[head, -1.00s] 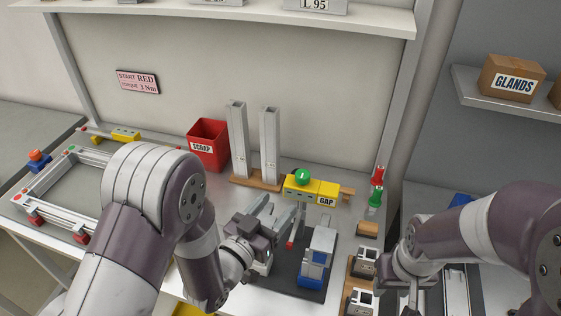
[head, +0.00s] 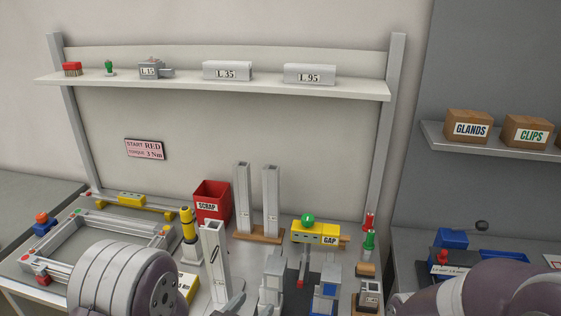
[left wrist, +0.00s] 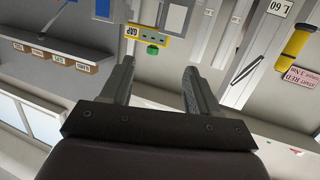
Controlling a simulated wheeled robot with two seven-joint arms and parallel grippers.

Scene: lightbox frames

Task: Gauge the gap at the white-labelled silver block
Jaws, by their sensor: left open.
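Silver blocks with white labels stand on the back shelf: L 15 (head: 150,70), L 35 (head: 227,72) and L 95 (head: 309,74). I cannot tell which silver block is meant. A yellow block marked GAP (head: 331,240), with a green knob, lies on the bench right of two silver posts; it also shows upside down in the left wrist view (left wrist: 147,36). My left gripper (left wrist: 157,72) is open and empty, its two fingers apart.
Two tall silver posts (head: 270,205) stand on a wooden base beside the red SCRAP bin (head: 212,205). A yellow cylinder (head: 188,226) and another silver upright (head: 214,262) stand in front. Blue-and-silver fixtures (head: 324,302) crowd the front. A silver frame (head: 60,232) lies left.

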